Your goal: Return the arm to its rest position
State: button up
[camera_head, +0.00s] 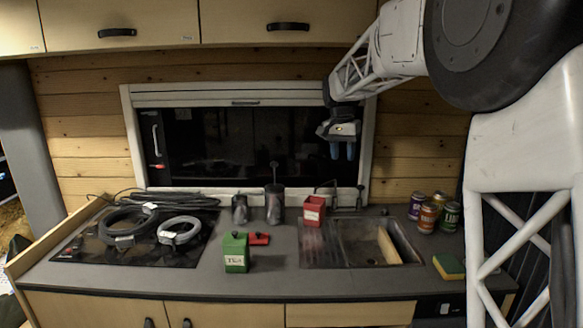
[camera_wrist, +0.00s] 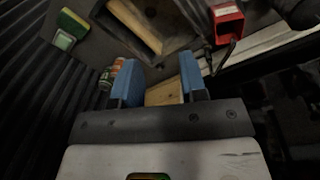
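My gripper (camera_head: 343,150) hangs in the air in front of the window, high above the counter, with its fingers pointing down. In the wrist view my gripper (camera_wrist: 160,78) shows two blue fingertips apart with a clear gap between them. Nothing is held in the gap. My white arm reaches in from the right side of the head view.
The counter (camera_head: 280,285) bears a green tin (camera_head: 236,254), its red lid (camera_head: 259,239), a red tin (camera_head: 314,210), several cans (camera_head: 428,216) and a sponge (camera_head: 448,266). The sink (camera_head: 405,245) holds a wooden board. Cables (camera_head: 128,225) lie on the hob. Cupboards (camera_head: 120,15) hang above.

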jog(key=s+d+f+n+t, duration=0.1)
jog(key=s+d+n+t, duration=0.15)
jog(key=s, duration=2.55)
jog(key=s+f+n, duration=0.1)
jog(key=s+f, duration=0.5)
jog(key=s, duration=0.6)
jog(key=s+f+n, duration=0.2)
jog(key=s+f, duration=0.4)
jog(key=s, duration=0.6)
jog(key=shift+d+f+y, duration=0.25)
jog(key=shift+d+y, duration=0.15)
jog(key=shift+d, duration=0.05)
